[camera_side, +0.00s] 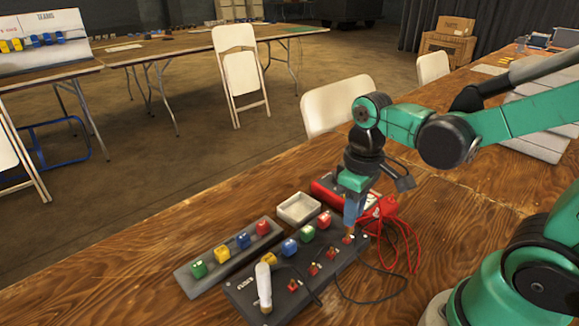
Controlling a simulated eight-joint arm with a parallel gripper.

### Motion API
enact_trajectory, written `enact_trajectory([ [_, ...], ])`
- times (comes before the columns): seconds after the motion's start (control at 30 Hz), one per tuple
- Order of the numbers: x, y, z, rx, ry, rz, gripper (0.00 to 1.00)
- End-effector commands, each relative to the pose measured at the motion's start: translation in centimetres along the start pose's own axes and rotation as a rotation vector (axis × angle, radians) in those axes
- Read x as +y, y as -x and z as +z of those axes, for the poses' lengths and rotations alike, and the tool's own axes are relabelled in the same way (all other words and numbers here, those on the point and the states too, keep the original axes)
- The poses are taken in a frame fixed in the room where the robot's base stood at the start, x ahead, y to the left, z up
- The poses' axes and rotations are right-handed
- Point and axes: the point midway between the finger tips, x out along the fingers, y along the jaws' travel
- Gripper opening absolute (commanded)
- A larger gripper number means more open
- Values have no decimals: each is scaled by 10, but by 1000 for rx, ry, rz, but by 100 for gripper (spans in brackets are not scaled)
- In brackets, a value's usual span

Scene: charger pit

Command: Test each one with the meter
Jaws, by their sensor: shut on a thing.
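My gripper (350,228) points down at the far right end of a dark board (240,291). It is shut on a small red piece (348,239), the end one of a row of similar red pieces along the board's near side. The fingers partly hide it, so I cannot tell whether it is seated or lifted. A red device (328,190), perhaps the meter, lies behind my gripper, partly hidden.
A grey tray (187,277) holds another row of coloured blocks. A small white tray (299,208) looks empty. A white upright piece (263,287) stands at the board's left end. Red leads (411,240) and a dark cable (395,297) loop over the table at right.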

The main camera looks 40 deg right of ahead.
Motion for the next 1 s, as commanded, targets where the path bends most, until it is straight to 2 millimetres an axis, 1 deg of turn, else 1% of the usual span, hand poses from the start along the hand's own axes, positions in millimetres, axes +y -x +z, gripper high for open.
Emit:
enact_trajectory([
  [0.47, 0, -1, 0, 0, 0, 0, 0],
  [1.0, 0, -11, 0, 0, 0, 0, 0],
])
